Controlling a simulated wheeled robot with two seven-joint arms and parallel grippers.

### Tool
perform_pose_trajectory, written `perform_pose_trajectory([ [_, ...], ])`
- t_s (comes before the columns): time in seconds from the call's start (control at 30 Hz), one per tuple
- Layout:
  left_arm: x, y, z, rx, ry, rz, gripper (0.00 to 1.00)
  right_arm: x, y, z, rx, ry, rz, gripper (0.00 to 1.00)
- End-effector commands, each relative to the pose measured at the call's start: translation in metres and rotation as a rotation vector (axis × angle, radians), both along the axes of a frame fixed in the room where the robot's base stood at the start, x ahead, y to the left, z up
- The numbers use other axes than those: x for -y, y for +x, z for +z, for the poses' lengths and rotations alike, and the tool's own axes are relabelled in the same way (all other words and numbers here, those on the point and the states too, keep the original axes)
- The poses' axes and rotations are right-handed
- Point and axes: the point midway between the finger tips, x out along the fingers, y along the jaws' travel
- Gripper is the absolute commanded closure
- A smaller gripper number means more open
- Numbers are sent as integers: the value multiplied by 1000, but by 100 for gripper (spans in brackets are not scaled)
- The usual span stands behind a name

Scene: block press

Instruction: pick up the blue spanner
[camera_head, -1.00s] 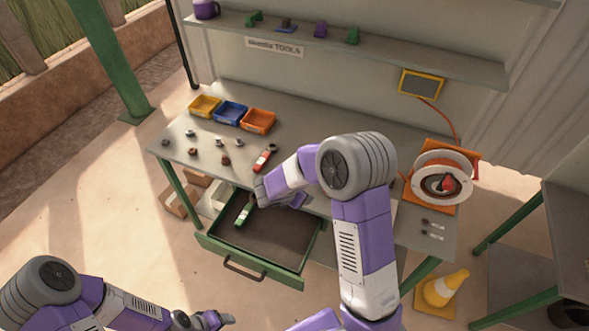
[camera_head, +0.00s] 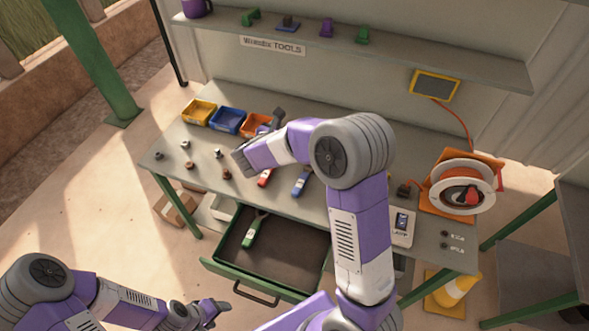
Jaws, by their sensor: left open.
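The blue spanner (camera_head: 301,183) lies on the workbench just above the open drawer, right of a red spanner (camera_head: 265,177). My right arm reaches across the bench from the right, and its forearm passes above the blue spanner's upper end. My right gripper (camera_head: 274,121) is over the bench near the orange bin, beyond the blue spanner; I cannot make out its jaw gap. My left gripper (camera_head: 217,311) is open and empty at the bottom left, over the floor, well away from the bench. A green spanner (camera_head: 254,230) lies in the drawer.
The green drawer (camera_head: 255,272) stands open below the bench front. Yellow, blue and orange bins (camera_head: 227,121) line the bench's back left, with several small parts in front. A cable reel (camera_head: 462,189) stands at the right end. A shelf (camera_head: 370,55) runs above.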

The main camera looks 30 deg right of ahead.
Motion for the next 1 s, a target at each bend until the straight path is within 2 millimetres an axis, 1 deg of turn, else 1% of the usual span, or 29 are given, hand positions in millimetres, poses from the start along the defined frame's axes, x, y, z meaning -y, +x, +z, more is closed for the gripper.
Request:
perform_pose_trajectory([
  [0.03, 0, -1, -14, -3, 0, 0, 36, 0, 0, -16, -6, 1, 1, 34],
  [0.27, 0, -2, -44, -5, 0, 0, 36, 0, 0, -45, -6, 1, 1, 34],
  [0.37, 0, -1, -59, -5, 0, 0, 36, 0, 0, -61, -6, 1, 1, 34],
  [0.47, 0, -1, -79, -4, 0, 1, 36, 0, 0, -81, -6, 1, 1, 34],
  [0.57, 0, -1, -106, -3, 0, 1, 36, 0, 0, -108, -6, 1, 1, 34],
  [0.7, 0, -1, -150, -4, 0, 1, 36, 0, 0, -152, -6, 1, 1, 34],
  [0.8, 0, -1, -176, -4, 0, 1, 36, 0, 0, -178, -6, 1, 1, 34],
  [1.0, 0, -1, -223, -4, 0, 1, 36, 0, 0, -225, -6, 1, 1, 34],
])
